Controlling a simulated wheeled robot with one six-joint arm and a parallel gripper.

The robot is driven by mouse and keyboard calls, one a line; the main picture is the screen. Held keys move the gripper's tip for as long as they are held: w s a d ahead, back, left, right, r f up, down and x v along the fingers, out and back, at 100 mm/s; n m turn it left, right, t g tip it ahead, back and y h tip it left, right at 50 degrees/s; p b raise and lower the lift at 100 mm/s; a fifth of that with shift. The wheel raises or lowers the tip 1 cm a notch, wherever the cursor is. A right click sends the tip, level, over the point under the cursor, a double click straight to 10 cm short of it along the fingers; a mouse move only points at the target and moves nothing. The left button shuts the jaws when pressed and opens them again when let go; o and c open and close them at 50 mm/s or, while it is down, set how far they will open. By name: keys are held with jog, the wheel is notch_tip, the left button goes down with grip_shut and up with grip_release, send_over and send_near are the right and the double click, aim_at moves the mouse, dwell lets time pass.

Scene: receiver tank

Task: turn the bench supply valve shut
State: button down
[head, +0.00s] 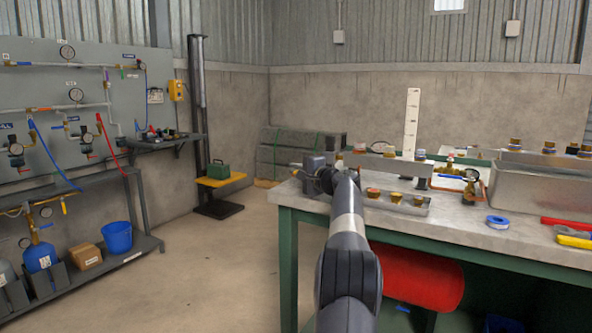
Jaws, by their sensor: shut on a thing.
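My arm rises from the bottom middle of the head view and reaches over the near left corner of the workbench. My gripper (322,179) is at the far end of the arm, by a grey block-shaped body (313,163) at the bench's left end. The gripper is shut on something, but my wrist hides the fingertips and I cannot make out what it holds. A brass fitting assembly with a gauge and a blue handle (449,176) stands further right on the bench, apart from my gripper. I cannot tell which part is the bench supply valve.
The workbench (470,235) carries a tray of brass fittings (395,202), a blue tape roll (498,222), a metal box (540,182) and red and yellow tools (573,238). A red tank (425,280) lies underneath. A gauge panel (60,100) stands left; floor between is clear.

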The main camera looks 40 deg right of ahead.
jog(key=shift+d+f, duration=0.15)
jog(key=shift+f, duration=0.05)
jog(key=c, duration=1.6)
grip_release()
jog(key=shift+s+r, duration=0.1)
jog(key=shift+r, duration=0.05)
jog(key=shift+o, duration=0.2)
jog(key=s, duration=1)
jog(key=shift+s+a, duration=0.4)
jog(key=w, duration=1.1)
jog(key=shift+d, duration=0.3)
